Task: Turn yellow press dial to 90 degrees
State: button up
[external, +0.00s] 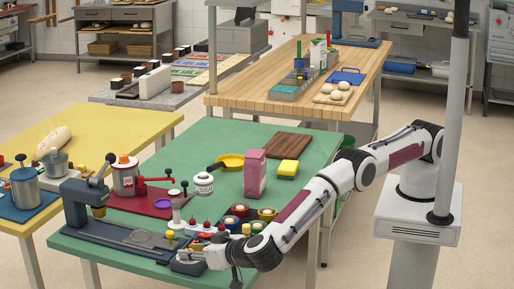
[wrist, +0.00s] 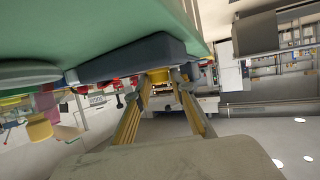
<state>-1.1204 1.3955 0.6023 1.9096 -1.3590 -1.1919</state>
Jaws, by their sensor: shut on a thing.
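A dark grey press (external: 120,236) with an upright column at its left end lies along the front of the green table. The front of its base (wrist: 125,62) also shows in the wrist view, tilted. The yellow dial (wrist: 157,77) sits on that base face, between my fingertips. My gripper (wrist: 163,88) is shut on the dial, one finger on each side. In the external view my gripper (external: 187,258) is low at the right end of the press base, and it hides the dial there. I cannot read the dial's angle.
Several small cups and bowls (external: 237,210) stand close behind my gripper. A pink carton (external: 255,173), a yellow sponge (external: 288,168), a white jar (external: 203,184) and a yellow pan (external: 230,160) stand farther back on the green table (external: 200,150). The floor at the front is clear.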

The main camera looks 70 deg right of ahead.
jog(key=shift+c, duration=0.2)
dwell(0.5)
jog(key=o, duration=1.1)
jog(key=v, duration=1.2)
jog(key=shift+w+a, duration=0.1)
